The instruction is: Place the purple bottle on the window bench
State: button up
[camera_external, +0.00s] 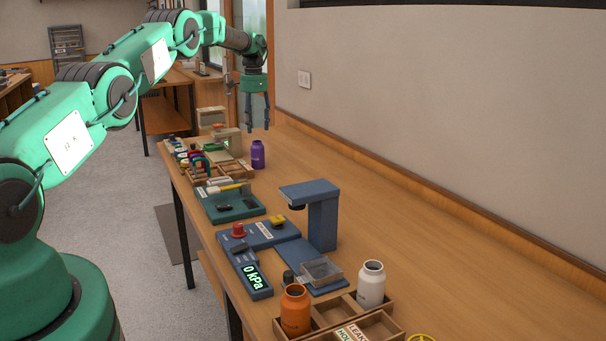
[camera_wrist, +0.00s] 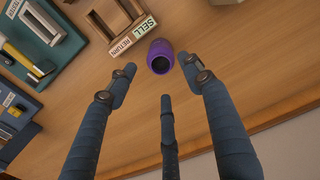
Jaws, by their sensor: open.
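The purple bottle (camera_external: 258,154) stands upright on the long wooden workbench (camera_external: 400,215), beside the sorting tray. In the wrist view the purple bottle (camera_wrist: 160,56) is seen from above with its dark open mouth, just beyond my fingertips. My gripper (camera_external: 256,128) points down above the bench at the far end, its fingers near and slightly above the bottle. In the wrist view my gripper (camera_wrist: 158,88) is open, with its fingers spread and nothing between them. I cannot tell for certain which surface is the window bench; another wooden bench (camera_external: 186,76) stands at the back near the window.
A wooden tray (camera_wrist: 120,42) labelled SELL and RETURN lies next to the bottle.

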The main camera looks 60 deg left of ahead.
aim_at(257, 157)
dwell(0.3)
jog(key=shift+f+b, duration=0.5)
jog(key=shift+f, duration=3.7)
jog(key=shift+f+b, duration=0.45)
jog(key=shift+f, duration=2.2)
jog(key=c, duration=1)
jog(key=shift+c, duration=0.9)
